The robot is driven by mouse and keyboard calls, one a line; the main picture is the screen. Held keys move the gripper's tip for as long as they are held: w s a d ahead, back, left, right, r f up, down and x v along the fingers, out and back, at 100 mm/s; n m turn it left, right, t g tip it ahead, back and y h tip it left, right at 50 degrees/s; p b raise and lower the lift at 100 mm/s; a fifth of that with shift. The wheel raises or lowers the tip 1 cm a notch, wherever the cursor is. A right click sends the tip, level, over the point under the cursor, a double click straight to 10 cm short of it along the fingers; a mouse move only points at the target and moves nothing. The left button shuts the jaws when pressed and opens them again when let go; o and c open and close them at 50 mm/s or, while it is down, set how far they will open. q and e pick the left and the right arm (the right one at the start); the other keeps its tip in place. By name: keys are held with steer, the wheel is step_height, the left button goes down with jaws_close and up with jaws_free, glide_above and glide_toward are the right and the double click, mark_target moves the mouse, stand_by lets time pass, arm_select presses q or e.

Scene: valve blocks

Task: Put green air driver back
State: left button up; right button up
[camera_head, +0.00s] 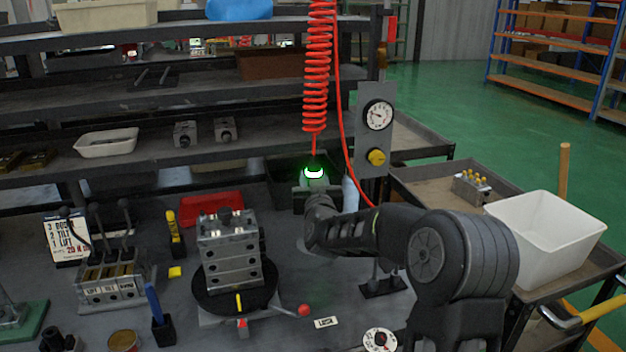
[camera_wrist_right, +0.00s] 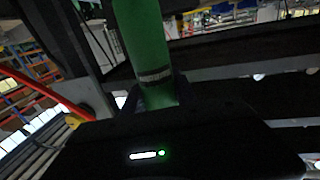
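The green air driver (camera_head: 314,181) hangs at the lower end of a red coiled hose (camera_head: 316,80), above the back of the bench in the head view. In the right wrist view the driver is a green upright cylinder (camera_wrist_right: 140,40) with a pale printed band, between my fingers. My right gripper (camera_head: 315,192) is around the driver and looks shut on it; my arm comes in from the right. In the wrist view my right gripper (camera_wrist_right: 150,100) has its fingertips mostly dark and hard to make out. My left gripper is in neither view.
A dark bin (camera_head: 285,180) stands behind the driver. A panel with a gauge (camera_head: 378,115) and yellow knob (camera_head: 376,157) rises to its right. A metal valve block (camera_head: 230,250) sits on a round turntable, left of my right arm. A red tray (camera_head: 211,207) lies behind it.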

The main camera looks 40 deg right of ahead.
steer(key=o, duration=0.5)
steer(key=shift+o, duration=0.2)
steer(key=shift+f, duration=0.15)
steer(key=v, duration=0.8)
steer(key=shift+r+b, duration=0.2)
steer(key=shift+b, duration=0.25)
